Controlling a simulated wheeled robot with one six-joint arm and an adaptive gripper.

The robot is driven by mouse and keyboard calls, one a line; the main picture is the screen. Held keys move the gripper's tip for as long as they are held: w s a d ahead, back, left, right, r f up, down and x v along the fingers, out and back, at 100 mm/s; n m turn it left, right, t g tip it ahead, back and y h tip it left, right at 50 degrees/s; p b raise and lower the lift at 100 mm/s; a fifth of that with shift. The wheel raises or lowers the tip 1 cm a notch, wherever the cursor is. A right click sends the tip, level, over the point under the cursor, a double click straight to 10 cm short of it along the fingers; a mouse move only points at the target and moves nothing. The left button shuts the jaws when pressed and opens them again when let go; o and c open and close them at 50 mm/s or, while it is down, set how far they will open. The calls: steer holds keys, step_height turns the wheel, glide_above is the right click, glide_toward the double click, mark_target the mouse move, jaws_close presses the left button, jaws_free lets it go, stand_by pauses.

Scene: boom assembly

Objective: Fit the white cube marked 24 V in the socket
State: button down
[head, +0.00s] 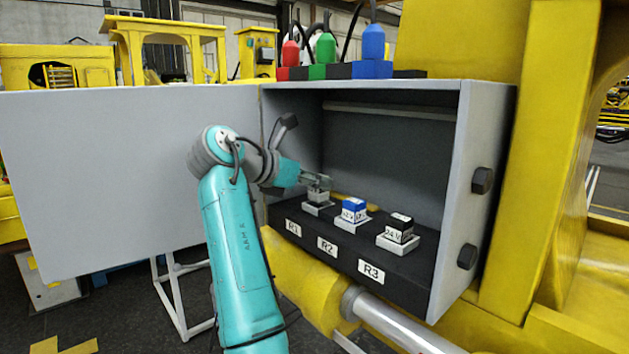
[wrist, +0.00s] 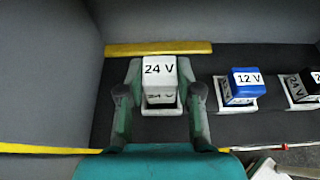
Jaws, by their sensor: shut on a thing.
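The white cube marked 24 V (wrist: 159,70) is between the two fingers of my gripper (wrist: 160,82), which is shut on it. In the head view the cube (head: 318,196) shows small and grey under my gripper (head: 317,181). A white square socket (head: 318,208) is directly below the cube, behind the label R1. The socket's pale rim (wrist: 160,111) also shows in the wrist view around the cube's near side. The cube looks upright and lined up with the socket. I cannot tell whether it is fully down in it or just above.
A blue cube marked 12 V (head: 354,207) sits in the R2 socket, and a black cube marked 24 V (head: 400,228) sits in the R3 socket. The grey cabinet's side wall (head: 470,180) and open door (head: 120,170) flank the space. A yellow strip (wrist: 160,48) lies behind the socket.

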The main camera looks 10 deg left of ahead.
steer(key=shift+f, duration=1)
stand_by(0.4)
steer(key=c, duration=0.7)
jaws_free()
steer(key=shift+s, duration=0.1)
steer(key=v, duration=1.2)
steer(key=shift+f, duration=0.1)
